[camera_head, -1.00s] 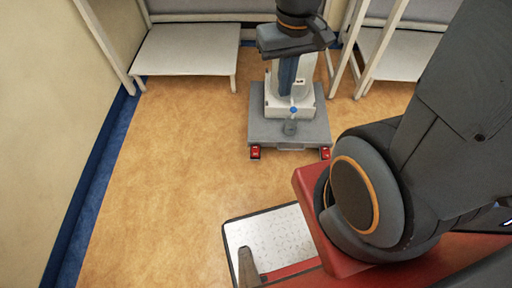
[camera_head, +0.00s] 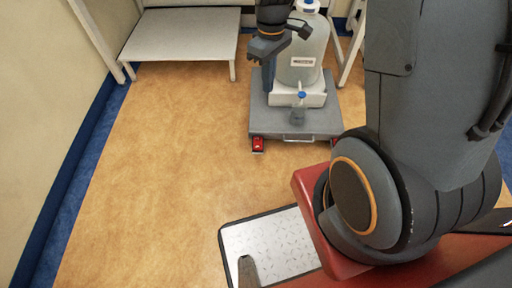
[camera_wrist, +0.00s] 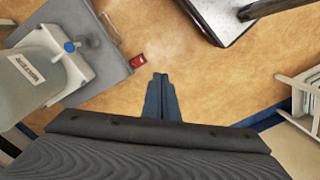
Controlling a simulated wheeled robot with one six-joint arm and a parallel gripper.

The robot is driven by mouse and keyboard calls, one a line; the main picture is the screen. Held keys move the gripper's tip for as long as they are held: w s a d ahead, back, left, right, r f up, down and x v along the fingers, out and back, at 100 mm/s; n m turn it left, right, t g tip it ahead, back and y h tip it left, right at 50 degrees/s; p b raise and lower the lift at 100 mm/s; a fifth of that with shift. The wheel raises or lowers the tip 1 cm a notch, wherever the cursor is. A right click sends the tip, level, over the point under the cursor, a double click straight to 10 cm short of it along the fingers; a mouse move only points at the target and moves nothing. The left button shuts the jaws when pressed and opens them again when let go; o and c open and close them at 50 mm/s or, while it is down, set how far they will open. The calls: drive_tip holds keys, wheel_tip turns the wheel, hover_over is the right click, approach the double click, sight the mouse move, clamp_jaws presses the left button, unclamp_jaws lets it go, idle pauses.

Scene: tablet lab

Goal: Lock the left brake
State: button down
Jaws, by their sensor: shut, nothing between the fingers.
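A grey wheeled cart (camera_head: 320,122) stands on the floor with a white jug (camera_head: 301,50) on it. A red brake pedal (camera_head: 258,145) sits at the cart's front left corner; the same pedal shows in the wrist view (camera_wrist: 138,61). The right brake pedal is mostly hidden behind my arm. My gripper (camera_head: 268,84) points down over the cart's left side, above and behind the left pedal. In the wrist view its fingers (camera_wrist: 160,78) are together and empty, just below and right of the pedal in the picture, and look apart from it.
A white bench (camera_head: 183,37) stands at the back left, by the wall with blue skirting (camera_head: 90,125). A small tap with a blue knob (camera_head: 301,94) is at the jug's front. The cart has a front handle (camera_head: 299,139). Floor left of the cart is clear.

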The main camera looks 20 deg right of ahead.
sight(257, 147)
drive_tip(key=w+f+n+b, duration=0.2)
drive_tip(key=w+f+b, duration=0.2)
drive_tip(key=f, duration=0.7)
drive_tip(key=w+f+n+b, duration=0.2)
drive_tip(key=w+f+b, duration=0.2)
drive_tip(key=f+b, duration=0.3)
drive_tip(key=w+f+n+g+b, duration=0.1)
drive_tip(key=w+f+n+b, duration=0.2)
drive_tip(key=f, duration=1.1)
drive_tip(key=shift+w+d+f+b, duration=0.3)
drive_tip(key=shift+w+f+b, duration=0.1)
drive_tip(key=shift+b, duration=0.75)
drive_tip(key=f+b, duration=0.2)
drive_tip(key=f, duration=0.2)
drive_tip(key=s+f+b, duration=0.1)
drive_tip(key=f+b, duration=0.1)
drive_tip(key=f, duration=0.3)
drive_tip(key=s+f+b, duration=0.1)
drive_tip(key=f+b, duration=0.1)
drive_tip(key=f, duration=0.2)
drive_tip(key=shift+a+f, duration=0.25)
drive_tip(key=shift+a, duration=0.1)
drive_tip(key=shift+f, duration=0.2)
drive_tip(key=shift+s, duration=0.1)
